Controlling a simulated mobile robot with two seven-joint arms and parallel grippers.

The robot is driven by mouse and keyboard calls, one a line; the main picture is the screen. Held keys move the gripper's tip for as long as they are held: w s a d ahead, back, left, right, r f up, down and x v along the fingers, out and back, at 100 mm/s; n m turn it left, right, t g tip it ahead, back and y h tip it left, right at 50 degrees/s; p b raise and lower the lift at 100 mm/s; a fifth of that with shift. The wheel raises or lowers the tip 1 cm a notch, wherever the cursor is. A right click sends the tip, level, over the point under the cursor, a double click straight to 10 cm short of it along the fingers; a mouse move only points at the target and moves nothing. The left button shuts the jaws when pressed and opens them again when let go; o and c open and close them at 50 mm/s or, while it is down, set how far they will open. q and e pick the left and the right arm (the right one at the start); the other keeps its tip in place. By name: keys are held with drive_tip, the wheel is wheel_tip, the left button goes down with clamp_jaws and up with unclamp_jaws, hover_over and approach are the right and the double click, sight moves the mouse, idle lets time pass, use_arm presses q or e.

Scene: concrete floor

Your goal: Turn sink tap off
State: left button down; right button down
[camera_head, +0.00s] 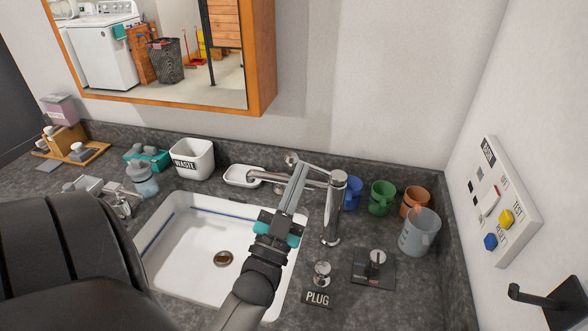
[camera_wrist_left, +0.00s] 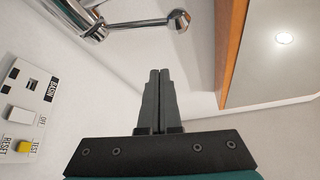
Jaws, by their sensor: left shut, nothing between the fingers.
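The chrome tap (camera_head: 333,213) stands at the right rear of the white sink (camera_head: 183,275). Its spout reaches left over the basin, and no water stream shows. A thin lever with a ball end (camera_head: 291,159) points left from the top of the tap. In the left wrist view the lever's ball (camera_wrist_left: 181,20) lies just beyond and slightly right of the fingertips. My left gripper (camera_head: 299,172) is shut and empty, in front of the spout and close to the lever. Contact cannot be told. My right gripper is not in view.
Blue, green and orange mugs (camera_head: 415,203) and a grey pitcher (camera_head: 419,232) stand right of the tap. A PLUG knob (camera_head: 321,274) and another control (camera_head: 376,260) sit in front of it. A soap dish (camera_head: 243,175) and WASTE bin (camera_head: 192,159) stand behind the sink. A mirror cabinet (camera_head: 262,60) hangs above.

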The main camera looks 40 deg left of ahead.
sight(316, 167)
use_arm(q)
drive_tip(key=w+a, duration=0.1)
drive_tip(key=w+f, duration=0.1)
drive_tip(key=w+a, duration=0.1)
drive_tip(key=w, duration=0.1)
drive_tip(key=shift+a+f, duration=0.35)
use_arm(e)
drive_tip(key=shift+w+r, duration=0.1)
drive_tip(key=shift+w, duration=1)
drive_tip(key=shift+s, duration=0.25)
use_arm(q)
drive_tip(key=shift+a+f+n+y+b, duration=0.15)
drive_tip(key=shift+f+n+y+b, duration=0.45)
drive_tip(key=shift+f+n, duration=0.15)
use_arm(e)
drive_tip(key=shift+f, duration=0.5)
use_arm(q)
drive_tip(key=shift+g, duration=0.3)
